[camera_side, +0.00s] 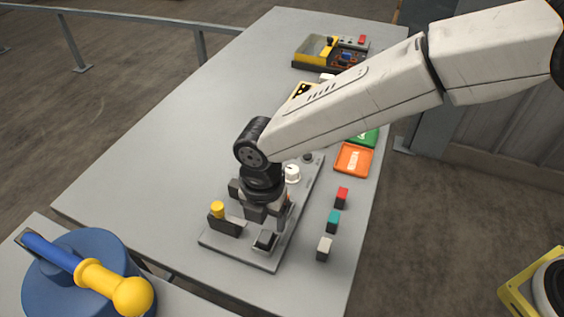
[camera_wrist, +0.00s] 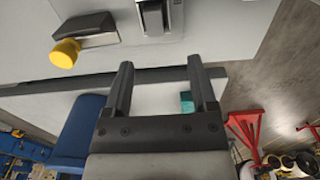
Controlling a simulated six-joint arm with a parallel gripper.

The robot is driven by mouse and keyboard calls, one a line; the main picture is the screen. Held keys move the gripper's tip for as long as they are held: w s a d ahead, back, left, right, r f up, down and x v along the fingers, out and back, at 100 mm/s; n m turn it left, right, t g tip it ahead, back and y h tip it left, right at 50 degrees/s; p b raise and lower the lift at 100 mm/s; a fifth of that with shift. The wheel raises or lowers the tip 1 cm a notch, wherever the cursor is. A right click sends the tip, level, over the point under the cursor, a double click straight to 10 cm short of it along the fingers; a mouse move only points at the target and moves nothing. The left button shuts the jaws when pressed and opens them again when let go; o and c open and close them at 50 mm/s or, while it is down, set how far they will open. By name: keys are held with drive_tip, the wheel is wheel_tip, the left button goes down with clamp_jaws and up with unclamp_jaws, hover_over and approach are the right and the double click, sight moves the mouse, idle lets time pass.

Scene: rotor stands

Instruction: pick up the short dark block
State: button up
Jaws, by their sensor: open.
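My gripper (camera_side: 268,214) is open and points down over the grey base plate (camera_side: 238,255). In the wrist view its two dark fingers (camera_wrist: 160,66) stand apart with nothing held between them. A small dark block (camera_side: 266,240) sits on the plate's near end, just in front of the fingers; a dark piece in a light frame (camera_wrist: 155,17) shows beyond the fingertips in the wrist view. A second dark block (camera_side: 226,228) with a yellow knob (camera_side: 217,208) stands to its left. Which dark block is the short one I cannot tell for certain.
Red (camera_side: 341,197), teal (camera_side: 333,221) and white (camera_side: 324,248) blocks stand right of the plate. Orange (camera_side: 353,160) and green (camera_side: 366,138) trays lie farther back. A white knob (camera_side: 292,173) rises behind my gripper. The table's left half is clear.

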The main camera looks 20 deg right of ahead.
sight(264, 239)
drive_tip(key=shift+f, duration=1.3)
drive_tip(key=shift+f, duration=0.15)
drive_tip(key=shift+w+a+f, duration=0.1)
drive_tip(key=shift+a+f, duration=0.05)
drive_tip(key=shift+f, duration=1.1)
drive_tip(key=shift+w+a+f, duration=0.1)
drive_tip(key=shift+f, duration=1.1)
clamp_jaws()
